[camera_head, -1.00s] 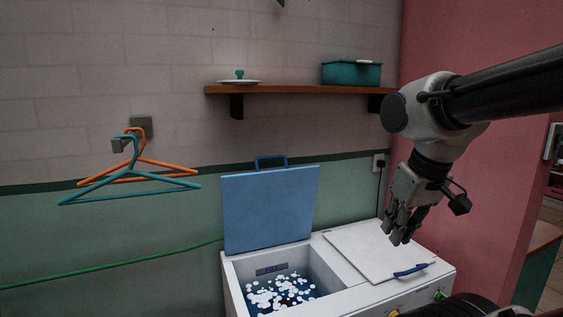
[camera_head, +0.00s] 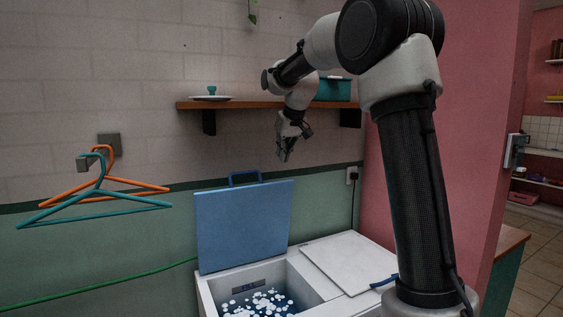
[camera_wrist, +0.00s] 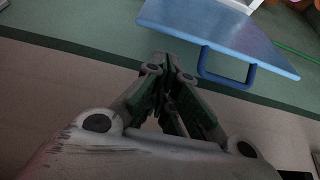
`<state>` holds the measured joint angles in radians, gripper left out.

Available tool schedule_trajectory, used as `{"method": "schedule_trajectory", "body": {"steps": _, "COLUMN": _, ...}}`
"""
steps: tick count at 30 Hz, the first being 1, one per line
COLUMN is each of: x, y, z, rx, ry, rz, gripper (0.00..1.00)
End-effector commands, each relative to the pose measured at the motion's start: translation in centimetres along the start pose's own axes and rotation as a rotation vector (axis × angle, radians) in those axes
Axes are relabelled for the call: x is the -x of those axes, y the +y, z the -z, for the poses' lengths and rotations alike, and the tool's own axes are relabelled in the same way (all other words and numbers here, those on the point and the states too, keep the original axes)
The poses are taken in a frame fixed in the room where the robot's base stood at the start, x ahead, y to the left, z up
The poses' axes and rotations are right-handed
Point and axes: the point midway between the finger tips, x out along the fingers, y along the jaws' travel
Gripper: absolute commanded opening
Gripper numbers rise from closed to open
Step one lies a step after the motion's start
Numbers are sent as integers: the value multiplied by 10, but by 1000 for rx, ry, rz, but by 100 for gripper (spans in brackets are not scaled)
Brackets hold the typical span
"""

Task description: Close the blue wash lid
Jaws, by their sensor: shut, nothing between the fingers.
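The blue wash lid (camera_head: 244,225) stands upright, open, at the back of the left tub of the white washer (camera_head: 335,308). Its dark blue handle (camera_head: 245,176) is on the top edge. Below it the tub holds dark water with white foam (camera_head: 258,303). My gripper (camera_head: 284,158) is shut and empty, pointing down, above and to the right of the lid's top edge, apart from it. In the wrist view the lid (camera_wrist: 215,27) and its handle (camera_wrist: 228,70) show beyond the shut fingers (camera_wrist: 172,62).
A wooden shelf (camera_head: 250,105) with a white plate (camera_head: 210,98) and a teal box (camera_head: 333,89) is close to my wrist. A closed white lid (camera_head: 348,262) covers the washer's right side. Orange and teal hangers (camera_head: 95,200) hang at left. A pink wall (camera_head: 470,120) stands at right.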

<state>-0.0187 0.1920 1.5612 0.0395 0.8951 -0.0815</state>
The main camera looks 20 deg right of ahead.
Motion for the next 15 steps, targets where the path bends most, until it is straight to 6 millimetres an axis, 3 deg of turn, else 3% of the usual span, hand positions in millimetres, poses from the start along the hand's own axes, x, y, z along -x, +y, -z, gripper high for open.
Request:
{"method": "schedule_trajectory", "body": {"steps": 9, "x": -58, "y": 0, "z": -1, "rx": 0, "ry": -3, "rz": 0, "gripper": 0}}
{"method": "schedule_trajectory", "body": {"steps": 15, "x": -79, "y": 0, "z": -1, "rx": 0, "ry": 0, "rz": 0, "gripper": 0}}
